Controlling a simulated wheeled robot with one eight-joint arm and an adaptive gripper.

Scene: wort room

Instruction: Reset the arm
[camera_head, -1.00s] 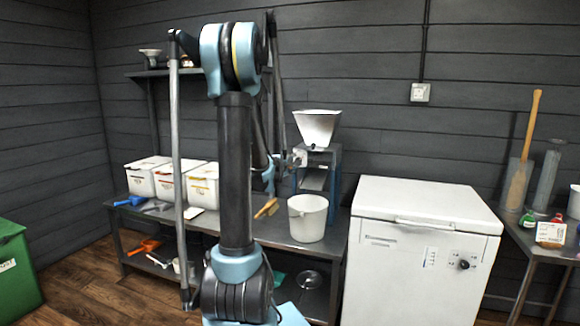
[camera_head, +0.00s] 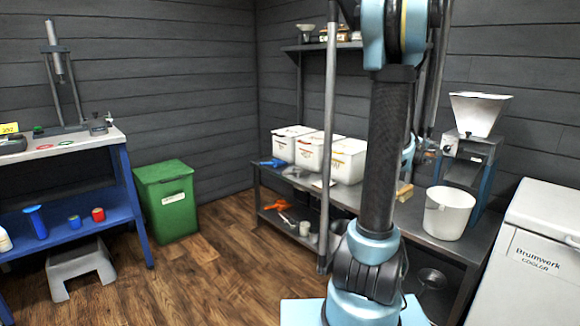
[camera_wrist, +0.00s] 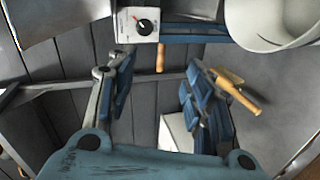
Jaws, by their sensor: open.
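My arm stands upright in the right half of the head view, folded at the top, with its forearm hanging down behind the column. My gripper (camera_wrist: 160,97) shows in the wrist view with its two blue-padded fingers well apart and nothing held between them. In the head view it is mostly hidden behind my arm, near the mill. Beyond the fingers in the wrist view are a wooden-handled brush (camera_wrist: 238,95) at the right and part of a white bin (camera_wrist: 177,134) low between them.
The steel bench (camera_head: 408,228) holds white bins (camera_head: 349,160), a white bucket (camera_head: 448,212) and a mill with white hopper (camera_head: 478,114). A white cooler (camera_head: 540,240) stands right. A green bin (camera_head: 168,205), blue workbench (camera_head: 70,195) and grey stool (camera_head: 80,265) stand left. Wooden floor between is clear.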

